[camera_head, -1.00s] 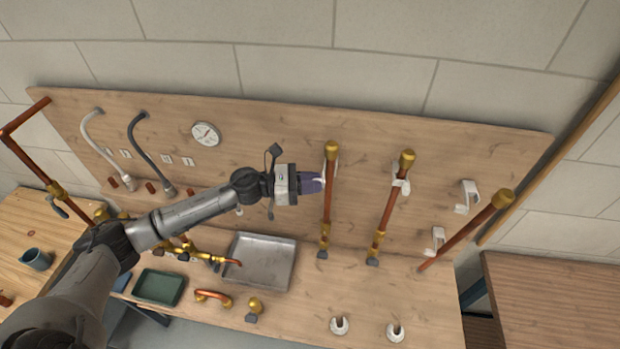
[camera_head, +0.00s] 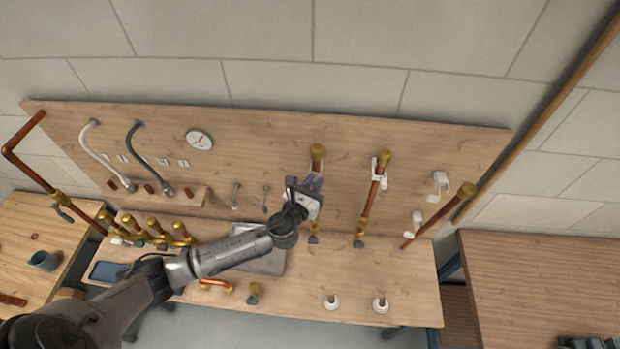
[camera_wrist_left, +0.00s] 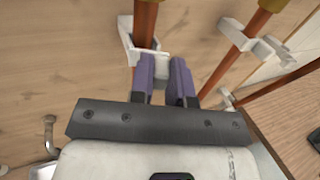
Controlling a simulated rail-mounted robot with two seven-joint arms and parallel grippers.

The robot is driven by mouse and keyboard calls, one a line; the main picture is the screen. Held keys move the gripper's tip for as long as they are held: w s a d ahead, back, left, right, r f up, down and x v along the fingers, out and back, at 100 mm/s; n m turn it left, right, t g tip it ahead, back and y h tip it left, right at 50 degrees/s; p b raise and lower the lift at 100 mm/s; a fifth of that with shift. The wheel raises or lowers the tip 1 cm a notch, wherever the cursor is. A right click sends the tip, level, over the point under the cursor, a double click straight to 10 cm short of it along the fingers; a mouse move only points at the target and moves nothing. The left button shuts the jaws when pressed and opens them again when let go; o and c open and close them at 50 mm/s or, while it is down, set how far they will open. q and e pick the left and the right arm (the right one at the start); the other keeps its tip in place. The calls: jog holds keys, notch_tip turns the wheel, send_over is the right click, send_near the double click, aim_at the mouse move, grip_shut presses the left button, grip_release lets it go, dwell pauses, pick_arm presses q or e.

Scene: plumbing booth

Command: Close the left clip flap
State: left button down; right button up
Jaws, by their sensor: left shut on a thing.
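The left copper pipe with a brass cap (camera_head: 317,152) stands against the wooden board, and my left gripper (camera_head: 313,183) is in front of it, hiding most of its clip. In the left wrist view the white left clip (camera_wrist_left: 127,38) sits at this pipe (camera_wrist_left: 145,25). Its white flap (camera_wrist_left: 150,57) reaches across the pipe to between my purple fingertips (camera_wrist_left: 162,66). The gripper is shut on the flap. Whether the flap is latched cannot be told. My right gripper is not in view.
A second pipe (camera_head: 370,200) with a white clip (camera_head: 381,180) stands to the right. Beyond it are an empty clip (camera_head: 440,185) and a leaning pipe (camera_head: 440,217). A metal tray (camera_head: 270,262) lies on the bench, partly behind my arm.

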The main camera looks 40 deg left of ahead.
pick_arm(q)
jog(key=shift+w+d+n+g+y, duration=0.1)
jog(key=shift+w+n+g+y, duration=0.25)
jog(key=shift+n+y, duration=0.5)
jog(key=shift+w+d+n+g+y, duration=0.1)
jog(key=shift+n+g+y, duration=0.4)
jog(key=shift+y, duration=0.65)
jog(key=shift+w+d+n+g+y, duration=0.1)
jog(key=shift+w+n+g+y, duration=0.2)
jog(key=shift+n+y, duration=0.6)
jog(key=shift+g+y, duration=0.25)
jog(key=shift+y, duration=0.15)
jog(key=shift+f, duration=0.1)
jog(key=c, duration=1.1)
grip_release()
jog(key=shift+b+v, duration=1.7)
jog(key=shift+v, duration=5.2)
jog(key=shift+n, duration=0.25)
